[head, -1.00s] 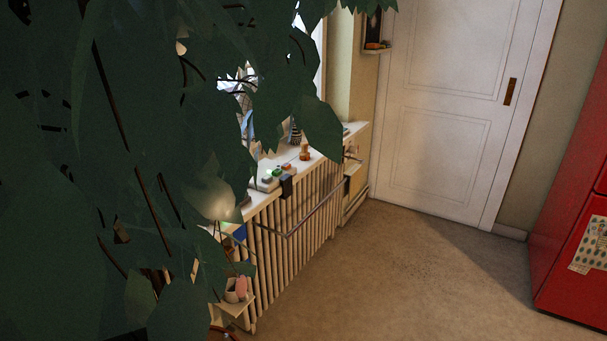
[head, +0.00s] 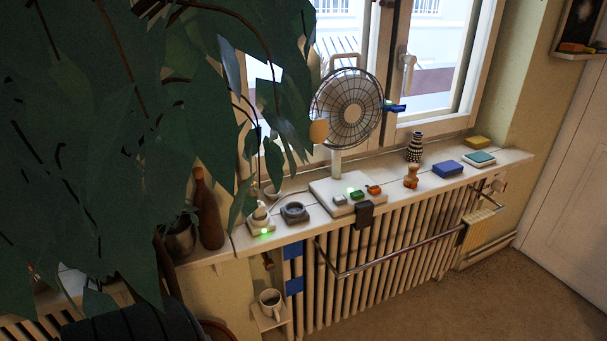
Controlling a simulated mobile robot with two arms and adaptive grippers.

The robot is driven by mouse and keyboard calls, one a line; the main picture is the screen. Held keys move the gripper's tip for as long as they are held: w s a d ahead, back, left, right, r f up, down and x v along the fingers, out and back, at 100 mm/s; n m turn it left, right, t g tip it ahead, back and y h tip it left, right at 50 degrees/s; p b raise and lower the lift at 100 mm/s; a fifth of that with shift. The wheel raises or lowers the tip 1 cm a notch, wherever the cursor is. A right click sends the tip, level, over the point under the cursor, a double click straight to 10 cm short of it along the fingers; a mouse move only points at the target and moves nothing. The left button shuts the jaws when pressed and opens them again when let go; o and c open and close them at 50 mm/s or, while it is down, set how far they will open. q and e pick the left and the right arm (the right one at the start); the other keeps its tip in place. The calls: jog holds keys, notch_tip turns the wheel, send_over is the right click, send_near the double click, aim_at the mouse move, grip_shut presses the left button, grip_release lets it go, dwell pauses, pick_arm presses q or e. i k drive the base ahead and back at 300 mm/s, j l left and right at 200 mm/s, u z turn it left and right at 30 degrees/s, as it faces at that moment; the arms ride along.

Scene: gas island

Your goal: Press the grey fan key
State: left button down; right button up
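The fan (head: 350,112) stands on the windowsill, with a round wire cage and a white stem. At its foot is a pale base plate (head: 322,189) with a row of small keys on its front part. The grey key (head: 340,200) is the leftmost, beside a green key (head: 357,194) and an orange key (head: 374,189). I cannot tell from here whether any key is pressed down. Neither of my grippers is in view.
Large plant leaves (head: 90,130) cover the left side. The sill (head: 515,158) also holds a brown bottle (head: 207,210), a dark round dish (head: 294,212), a striped vase (head: 415,147) and a blue box (head: 447,168). A radiator with a rail (head: 375,262) stands below. Floor is clear at lower right.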

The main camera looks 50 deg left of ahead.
aim_at(341, 199)
jog(key=i+u, duration=0.2)
jog(key=u, duration=0.2)
jog(key=i+u, duration=0.25)
jog(key=u, duration=0.2)
jog(key=i+u, duration=0.2)
jog(key=u, duration=0.2)
jog(key=i+l+u, duration=0.15)
jog(key=u, duration=0.3)
jog(key=i+l+u, duration=0.2)
jog(key=u, duration=0.2)
jog(key=i+l+u, duration=0.3)
jog(key=k+j, duration=0.05)
